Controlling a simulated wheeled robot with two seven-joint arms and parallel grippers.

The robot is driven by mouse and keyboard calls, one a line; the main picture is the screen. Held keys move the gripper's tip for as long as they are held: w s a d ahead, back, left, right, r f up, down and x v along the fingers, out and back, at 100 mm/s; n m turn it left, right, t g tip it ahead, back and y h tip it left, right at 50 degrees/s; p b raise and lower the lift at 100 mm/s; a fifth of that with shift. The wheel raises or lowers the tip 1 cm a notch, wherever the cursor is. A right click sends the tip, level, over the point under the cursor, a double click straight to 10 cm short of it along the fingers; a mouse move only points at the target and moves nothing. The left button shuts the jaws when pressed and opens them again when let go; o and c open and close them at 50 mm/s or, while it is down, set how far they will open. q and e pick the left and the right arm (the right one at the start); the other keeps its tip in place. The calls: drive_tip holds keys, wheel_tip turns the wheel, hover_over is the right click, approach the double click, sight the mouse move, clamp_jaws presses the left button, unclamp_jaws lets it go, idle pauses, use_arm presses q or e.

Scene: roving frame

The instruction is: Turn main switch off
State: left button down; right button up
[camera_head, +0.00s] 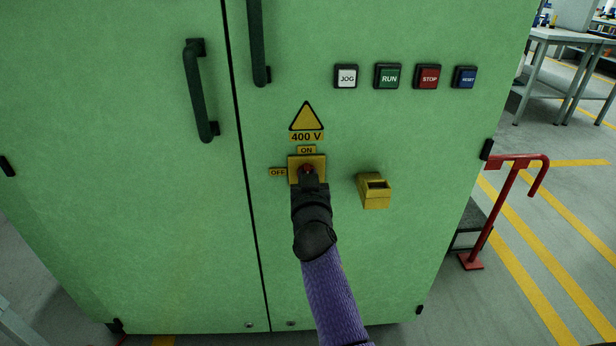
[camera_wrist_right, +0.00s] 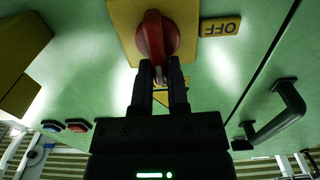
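The main switch is a red rotary knob (camera_head: 308,169) on a yellow plate (camera_head: 293,161), on the green cabinet's right door. An ON label (camera_head: 306,150) is above it and an OFF label (camera_head: 278,172) to its left. My right gripper (camera_head: 309,178) is at the knob. In the right wrist view, which is upside down, the fingers (camera_wrist_right: 160,68) are close together on either side of the red handle (camera_wrist_right: 154,35). The handle stands upright, in line with ON, and the OFF label (camera_wrist_right: 220,28) shows beside it. My left gripper is not in view.
A yellow box (camera_head: 374,191) sticks out right of the switch. JOG, RUN, STOP and RESET buttons (camera_head: 429,77) are above right. Dark door handles (camera_head: 199,90) stand out at upper left. A red rail (camera_head: 507,205) stands right of the cabinet.

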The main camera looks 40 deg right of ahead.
clamp_jaws()
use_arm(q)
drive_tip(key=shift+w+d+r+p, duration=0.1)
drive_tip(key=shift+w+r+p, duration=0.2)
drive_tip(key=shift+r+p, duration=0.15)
use_arm(e)
drive_tip(key=n, duration=0.6)
drive_tip(key=a+f+n, duration=0.1)
drive_tip(key=n, duration=1.1)
drive_tip(key=shift+w+a+f, duration=0.15)
drive_tip(key=shift+w+f, duration=0.1)
drive_tip(key=shift+w, duration=0.15)
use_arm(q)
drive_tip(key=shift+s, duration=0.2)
